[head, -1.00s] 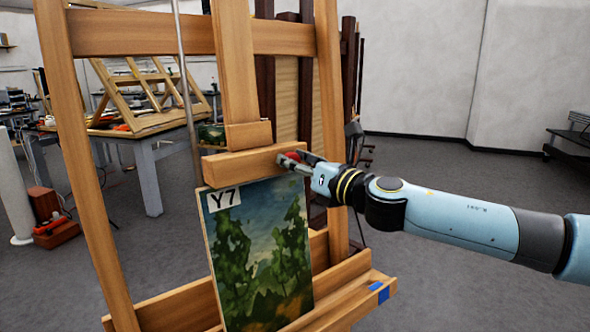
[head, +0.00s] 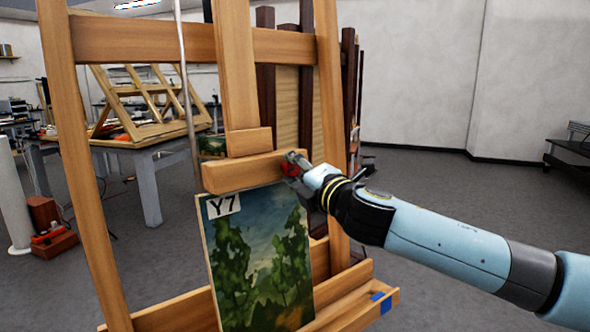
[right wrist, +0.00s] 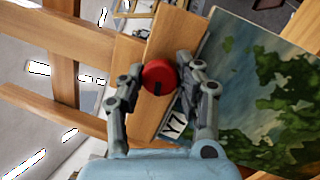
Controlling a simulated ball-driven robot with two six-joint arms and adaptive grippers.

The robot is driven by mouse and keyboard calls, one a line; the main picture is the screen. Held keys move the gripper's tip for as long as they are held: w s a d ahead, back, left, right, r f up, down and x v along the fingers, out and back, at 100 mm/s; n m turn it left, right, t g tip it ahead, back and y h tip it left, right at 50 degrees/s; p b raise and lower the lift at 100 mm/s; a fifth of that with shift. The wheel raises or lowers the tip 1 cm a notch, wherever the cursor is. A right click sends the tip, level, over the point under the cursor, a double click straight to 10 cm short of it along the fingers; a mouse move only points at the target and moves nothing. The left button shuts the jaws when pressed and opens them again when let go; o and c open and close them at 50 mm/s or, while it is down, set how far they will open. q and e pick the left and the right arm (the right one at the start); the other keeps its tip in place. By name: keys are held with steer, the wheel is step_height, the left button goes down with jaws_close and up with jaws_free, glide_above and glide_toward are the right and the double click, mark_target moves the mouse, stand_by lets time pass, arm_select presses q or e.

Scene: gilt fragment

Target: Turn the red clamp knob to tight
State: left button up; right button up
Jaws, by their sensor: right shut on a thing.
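The red clamp knob (right wrist: 159,78) is a round disc with a dark mark, at the right end of the easel's wooden clamp bar (head: 235,175). In the head view the knob (head: 291,170) is partly covered by my right gripper (head: 294,170). In the right wrist view the right gripper's fingers (right wrist: 158,86) lie on both sides of the knob, closed on it. The clamp bar sits just above the top edge of a painting (head: 262,260) labelled Y7. My left gripper is not in the frames.
The wooden easel (head: 72,150) stands around the painting, with a ledge (head: 350,310) carrying a blue patch below. A grey table (head: 150,180) with a wooden frame is behind left. A dark bench (head: 568,160) is at far right. Floor right of the easel is clear.

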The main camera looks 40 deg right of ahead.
steer(key=m+h, duration=0.1)
steer(key=m, duration=0.2)
steer(key=shift+g, duration=0.3)
steer(key=m+p, duration=0.1)
steer(key=m, duration=0.3)
steer(key=shift+g, duration=0.4)
steer(key=m+g+p, duration=0.1)
steer(key=m+p, duration=0.1)
steer(key=m, duration=0.4)
steer(key=shift+m+p, duration=0.35)
steer(key=shift+m, duration=0.05)
steer(key=m, duration=0.2)
steer(key=shift+m+g, duration=0.3)
steer(key=shift+g, duration=0.1)
steer(key=m, duration=0.4)
steer(key=shift+a+g+y, duration=0.1)
steer(key=shift+g+y, duration=0.3)
steer(key=shift+m, duration=0.3)
steer(key=o, duration=1.2)
